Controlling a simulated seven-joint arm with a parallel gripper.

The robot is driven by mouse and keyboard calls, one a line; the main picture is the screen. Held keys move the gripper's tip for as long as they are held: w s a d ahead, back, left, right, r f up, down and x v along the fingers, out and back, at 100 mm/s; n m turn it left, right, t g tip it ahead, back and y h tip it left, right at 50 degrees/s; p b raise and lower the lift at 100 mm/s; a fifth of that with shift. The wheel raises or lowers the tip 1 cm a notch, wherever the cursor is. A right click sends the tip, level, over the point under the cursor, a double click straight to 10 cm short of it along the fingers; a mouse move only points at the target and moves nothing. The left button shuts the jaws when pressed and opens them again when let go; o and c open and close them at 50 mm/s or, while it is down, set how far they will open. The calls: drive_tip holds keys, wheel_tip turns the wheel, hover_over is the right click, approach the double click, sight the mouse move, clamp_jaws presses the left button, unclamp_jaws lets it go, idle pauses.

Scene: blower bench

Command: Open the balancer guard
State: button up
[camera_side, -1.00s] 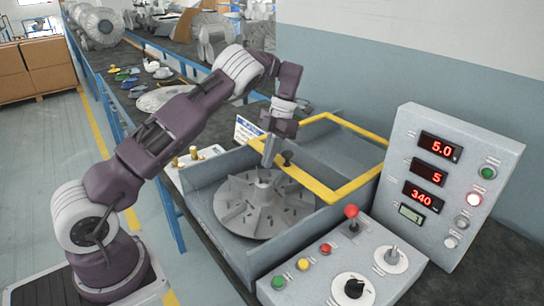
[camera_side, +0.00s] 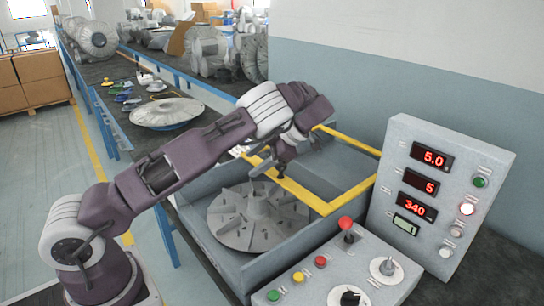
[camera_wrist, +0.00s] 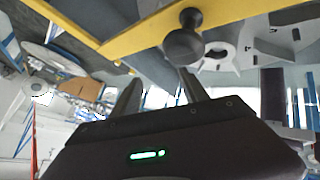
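The balancer guard (camera_side: 352,194) is a yellow-edged frame over the back right part of the grey balancer housing. It also shows close up in the wrist view (camera_wrist: 130,42). A dark round knob (camera_wrist: 183,45) stands on its yellow edge; in the side view the knob (camera_side: 281,175) is partly covered by my gripper. The finned rotor (camera_side: 225,215) lies uncovered in front of the guard. My gripper (camera_wrist: 158,78) is open, its two fingers apart and empty. The knob appears just beyond the fingertips, nearer the right finger; I cannot tell whether they touch.
A control box (camera_side: 315,272) with buttons, a red-knobbed lever (camera_side: 346,223) and dials stands at the front right. A display panel (camera_side: 445,190) reads 5.0, 5 and 340. A pale finned disc (camera_side: 167,111) and small coloured parts lie on the bench behind.

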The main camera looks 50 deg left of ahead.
sight(282, 170)
drive_tip(key=w+d+r+m+t+y, duration=0.2)
drive_tip(key=d+r+m+t+y, duration=0.25)
drive_tip(key=m, duration=0.55)
drive_tip(key=w+d+r+m+t+y, duration=0.25)
drive_tip(key=m+t+y, duration=0.25)
drive_tip(key=m+t, duration=0.35)
drive_tip(key=shift+m+h, duration=0.35)
drive_tip(key=shift+m, duration=0.1)
drive_tip(key=f, duration=0.5)
drive_tip(key=s+f, duration=0.1)
drive_tip(key=f, duration=0.2)
drive_tip(key=shift+d, duration=0.1)
drive_tip(key=x, duration=0.4)
drive_tip(key=shift+w+r, duration=0.15)
drive_tip(key=shift+w+a, duration=0.1)
drive_tip(key=shift+a, duration=0.25)
drive_tip(key=shift+c, duration=0.4)
clamp_jaws()
